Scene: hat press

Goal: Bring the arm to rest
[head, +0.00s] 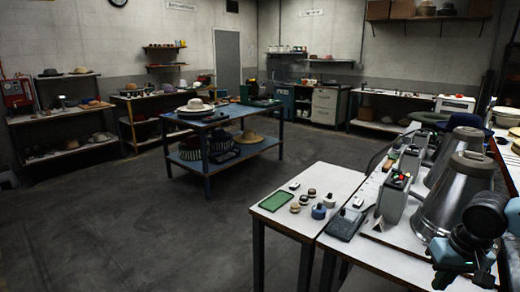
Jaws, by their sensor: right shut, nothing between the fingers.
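My right arm comes in at the lower right edge. Its dark and teal gripper (466,266) hangs low in front of the white worktable (395,243) and the metal hat press cones. The gripper is shut with nothing in it. It is partly cut by the frame edge and overlaps the table's near side in the picture, so I cannot tell how far it is from the table. My left gripper is not in view.
Grey metal cones (447,197) and control boxes (398,190) crowd the worktable beside my right arm. A smaller table (300,220) holds a green tray (276,201) and small pots. A blue table (213,120) with hats stands mid-room. The floor at left is clear.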

